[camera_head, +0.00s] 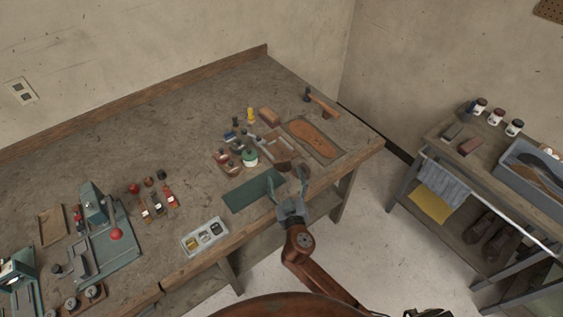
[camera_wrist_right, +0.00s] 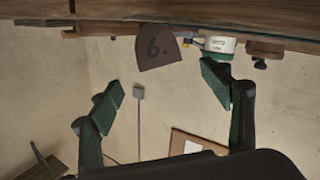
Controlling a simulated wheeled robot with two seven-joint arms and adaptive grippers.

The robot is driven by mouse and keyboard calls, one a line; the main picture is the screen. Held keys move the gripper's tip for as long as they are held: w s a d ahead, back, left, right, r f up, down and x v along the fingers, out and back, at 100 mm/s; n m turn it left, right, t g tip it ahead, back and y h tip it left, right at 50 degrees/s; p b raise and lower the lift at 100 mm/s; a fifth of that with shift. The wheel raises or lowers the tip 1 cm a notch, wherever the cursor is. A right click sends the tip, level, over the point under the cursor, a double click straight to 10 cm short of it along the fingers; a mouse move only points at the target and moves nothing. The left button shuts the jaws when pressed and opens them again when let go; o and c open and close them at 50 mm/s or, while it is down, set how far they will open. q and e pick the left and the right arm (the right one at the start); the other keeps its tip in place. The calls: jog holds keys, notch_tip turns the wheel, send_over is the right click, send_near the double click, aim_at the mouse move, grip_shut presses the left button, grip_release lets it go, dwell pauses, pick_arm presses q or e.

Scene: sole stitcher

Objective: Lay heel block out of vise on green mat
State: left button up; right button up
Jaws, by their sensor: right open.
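The green mat (camera_head: 248,192) lies flat near the front edge of the bench, and its bare surface shows. My right gripper (camera_head: 289,180) is open and empty at the mat's right end, by the bench edge. In the right wrist view, a dark brown block marked 6 (camera_wrist_right: 157,52), which looks like the heel block, shows beyond the open fingers (camera_wrist_right: 163,86) and apart from them. A brown block-like shape (camera_head: 282,164) shows just behind the fingers in the head view. I cannot make out the vise's jaws. My left gripper is not in view.
A jar with a green lid (camera_head: 250,158) stands behind the mat, among several small tools. An orange-brown sole (camera_head: 314,134) lies on a board farther back. A tray of small parts (camera_head: 204,236) sits left of the mat. A teal machine (camera_head: 97,208) stands farther left.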

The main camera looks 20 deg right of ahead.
aim_at(281, 162)
jog(key=w, duration=0.3)
jog(key=shift+w+d+r, duration=0.2)
jog(key=shift+d, duration=0.05)
jog(key=shift+w+d+f, duration=0.1)
jog(key=shift+w+f, duration=0.05)
jog(key=shift+w, duration=0.5)
jog(key=shift+w+d+f, duration=0.1)
jog(key=shift+w, duration=0.5)
jog(key=shift+a, duration=0.1)
jog(key=c, duration=1.2)
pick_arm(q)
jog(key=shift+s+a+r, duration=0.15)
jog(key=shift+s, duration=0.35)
pick_arm(e)
jog(key=shift+c, duration=0.3)
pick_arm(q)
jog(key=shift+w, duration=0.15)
pick_arm(e)
jog(key=shift+r, duration=0.1)
